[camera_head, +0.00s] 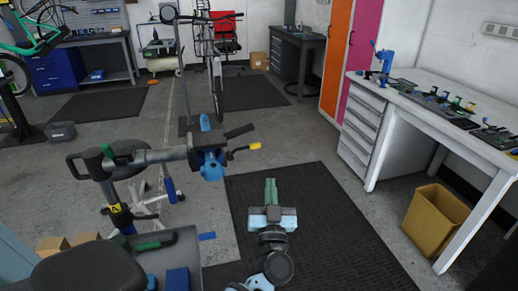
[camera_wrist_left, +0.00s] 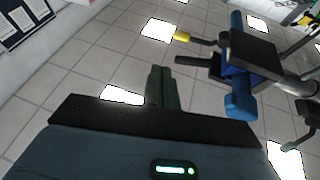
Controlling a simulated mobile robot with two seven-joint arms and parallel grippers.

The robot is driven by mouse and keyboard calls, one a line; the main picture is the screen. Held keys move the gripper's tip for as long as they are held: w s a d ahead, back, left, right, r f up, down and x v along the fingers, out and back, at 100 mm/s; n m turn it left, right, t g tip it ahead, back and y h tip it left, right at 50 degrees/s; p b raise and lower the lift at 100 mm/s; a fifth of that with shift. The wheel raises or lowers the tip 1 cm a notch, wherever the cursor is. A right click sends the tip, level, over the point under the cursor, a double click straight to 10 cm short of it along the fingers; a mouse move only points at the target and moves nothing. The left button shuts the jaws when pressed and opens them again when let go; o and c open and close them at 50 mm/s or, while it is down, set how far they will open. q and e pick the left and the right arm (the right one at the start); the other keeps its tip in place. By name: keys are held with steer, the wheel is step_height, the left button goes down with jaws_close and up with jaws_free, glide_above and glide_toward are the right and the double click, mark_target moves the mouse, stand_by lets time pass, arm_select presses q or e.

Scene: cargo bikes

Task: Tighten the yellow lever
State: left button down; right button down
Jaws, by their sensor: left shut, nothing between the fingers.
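The yellow lever (camera_head: 247,147) is a short arm with a yellow tip on the blue clamp (camera_head: 210,162) of the repair stand. It sticks out to the right of the clamp. Its yellow tip also shows in the left wrist view (camera_wrist_left: 182,37), above and to the right of my fingers. My left gripper (camera_head: 271,184) is shut and empty, with its greenish fingers pointing away from me. In the head view it is below and right of the lever, apart from it. The fingers (camera_wrist_left: 163,72) touch nothing in the wrist view. My right gripper is not in view.
A black handle (camera_head: 239,131) sticks out just above the lever. The grey stand arm (camera_head: 160,155) runs left from the clamp. A tool tray (camera_head: 178,254) is in front. A white workbench (camera_head: 440,105) and a yellow bin (camera_head: 436,218) stand right. The black mat (camera_head: 320,220) is clear.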

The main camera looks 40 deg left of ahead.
mark_target(258, 146)
arm_select(q)
steer(key=shift+w+a+r+n+g+y, duration=0.7)
steer(key=shift+w+a+r, duration=0.2)
steer(key=shift+w+a, duration=0.6)
steer(key=shift+w+a+r+n+g+y, duration=0.55)
steer(key=shift+w+a+r+g, duration=0.4)
steer(key=shift+a, duration=0.8)
steer(key=shift+w+a+r+n+g+y, duration=0.6)
steer(key=shift+w+a+r, duration=0.3)
steer(key=shift+w+a, duration=0.65)
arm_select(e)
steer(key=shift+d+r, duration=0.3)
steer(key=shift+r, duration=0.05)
arm_select(q)
steer(key=shift+s, duration=0.15)
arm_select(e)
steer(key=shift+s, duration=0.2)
arm_select(q)
steer(key=shift+w+f+m, duration=0.15)
steer(key=shift+w+m, duration=0.05)
steer(key=shift+m, duration=0.05)
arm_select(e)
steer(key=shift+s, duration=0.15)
